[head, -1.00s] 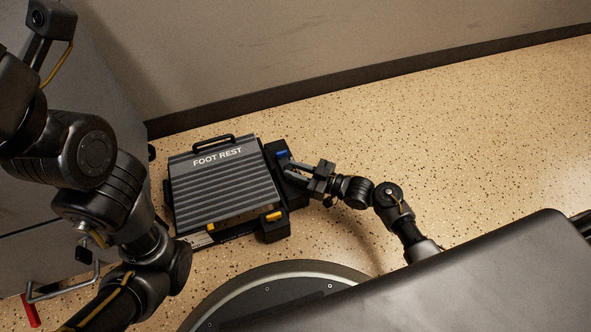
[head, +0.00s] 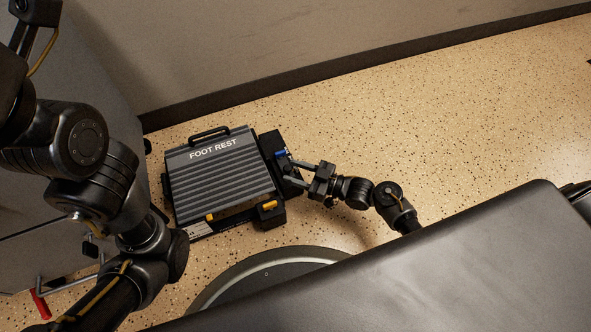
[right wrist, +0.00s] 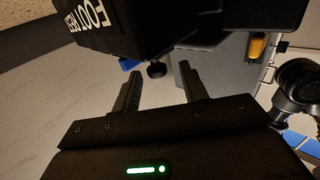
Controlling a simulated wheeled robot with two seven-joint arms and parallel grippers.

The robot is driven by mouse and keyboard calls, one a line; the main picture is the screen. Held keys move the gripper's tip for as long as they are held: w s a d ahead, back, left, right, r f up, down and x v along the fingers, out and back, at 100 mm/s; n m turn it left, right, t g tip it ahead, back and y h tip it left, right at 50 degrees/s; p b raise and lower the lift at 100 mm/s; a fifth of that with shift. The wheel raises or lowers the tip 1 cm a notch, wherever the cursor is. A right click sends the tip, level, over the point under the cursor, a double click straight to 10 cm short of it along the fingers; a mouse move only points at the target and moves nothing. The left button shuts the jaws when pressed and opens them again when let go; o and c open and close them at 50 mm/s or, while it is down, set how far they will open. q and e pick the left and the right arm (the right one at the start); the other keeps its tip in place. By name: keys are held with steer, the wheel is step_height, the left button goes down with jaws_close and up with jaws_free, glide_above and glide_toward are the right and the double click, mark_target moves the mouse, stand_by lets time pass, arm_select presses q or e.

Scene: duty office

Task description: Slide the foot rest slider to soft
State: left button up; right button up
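The foot rest (head: 222,178) is a dark grey ribbed plate on the floor, lettered FOOT REST. A black side block (head: 272,180) runs along its right edge, with a blue mark (head: 281,153) at the far end and a yellow mark (head: 268,205) at the near end. My right gripper (head: 288,169) is at this block, near the blue end. In the right wrist view its fingers (right wrist: 160,70) are apart. A dark round knob (right wrist: 157,70) shows between the fingertips, with no visible contact. The slider's labels are unreadable. My left arm shows at left, but its gripper is out of view.
A grey cabinet (head: 108,75) stands left of the foot rest. A wall with a dark baseboard (head: 300,90) runs behind. My own body covers the bottom right. The speckled floor (head: 470,130) to the right is clear.

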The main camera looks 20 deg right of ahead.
steer(key=shift+s+d+r+p, duration=0.1)
steer(key=shift+s+d+p, duration=0.1)
steer(key=shift+p, duration=0.1)
steer(key=p+v, duration=0.3)
steer(key=v, duration=0.7)
steer(key=shift+p, duration=0.4)
